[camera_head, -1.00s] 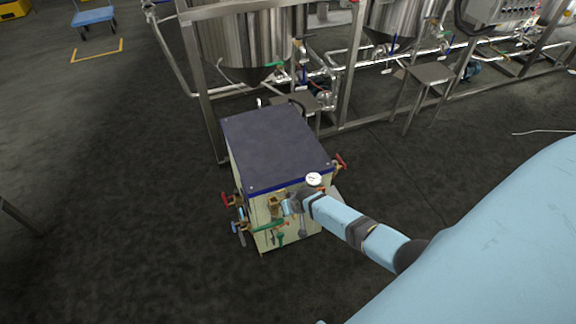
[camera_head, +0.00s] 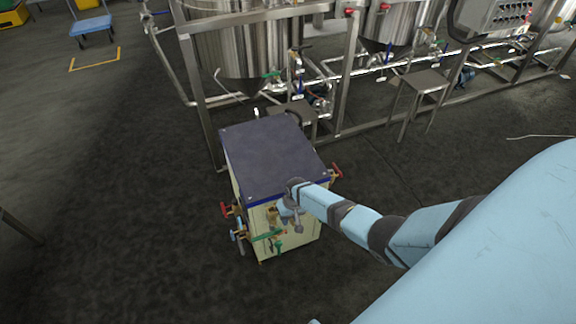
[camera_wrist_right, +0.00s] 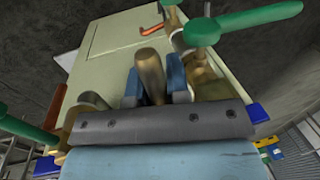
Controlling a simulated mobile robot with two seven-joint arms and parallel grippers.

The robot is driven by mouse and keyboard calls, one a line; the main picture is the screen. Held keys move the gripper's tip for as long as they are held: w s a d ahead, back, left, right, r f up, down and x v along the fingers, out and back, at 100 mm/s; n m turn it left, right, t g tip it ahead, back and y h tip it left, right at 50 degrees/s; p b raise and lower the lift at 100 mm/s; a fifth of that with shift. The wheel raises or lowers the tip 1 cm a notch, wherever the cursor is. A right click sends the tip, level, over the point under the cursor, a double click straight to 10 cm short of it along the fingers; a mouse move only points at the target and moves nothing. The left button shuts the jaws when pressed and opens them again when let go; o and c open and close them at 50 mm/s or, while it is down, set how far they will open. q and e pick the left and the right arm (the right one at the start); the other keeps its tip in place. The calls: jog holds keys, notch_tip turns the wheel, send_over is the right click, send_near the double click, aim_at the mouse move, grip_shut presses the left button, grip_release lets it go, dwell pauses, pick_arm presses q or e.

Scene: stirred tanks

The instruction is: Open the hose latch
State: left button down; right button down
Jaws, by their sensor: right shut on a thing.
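A pale cabinet (camera_head: 303,231) with a dark blue-grey top (camera_head: 268,155) stands on the floor, with valves and fittings on its front. My right gripper (camera_head: 286,209) is at the upper part of that front, beside a brass fitting (camera_head: 272,213). In the right wrist view, the gripper's two blue fingers (camera_wrist_right: 154,88) are shut on a round brass piece (camera_wrist_right: 150,72). I cannot tell for certain whether this piece is the hose latch. My wrist hides part of the cabinet front. My left gripper is not in view.
Green-handled valves (camera_head: 267,236), a blue-handled valve (camera_head: 236,236) and red handles (camera_head: 226,209) stick out around the cabinet. Steel tanks (camera_head: 240,45) and a pipe frame stand behind it. A small steel stool (camera_head: 424,82) is at the right.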

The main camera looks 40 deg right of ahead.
jog(key=c, duration=1.4)
grip_release()
jog(key=d+r+p, duration=0.1)
jog(key=r, duration=0.3)
jog(key=r+p, duration=0.1)
jog(key=r, duration=0.4)
jog(key=d+r+p, duration=0.1)
jog(key=r, duration=0.3)
jog(key=shift+s+d+r, duration=0.25)
jog(key=shift+d, duration=0.05)
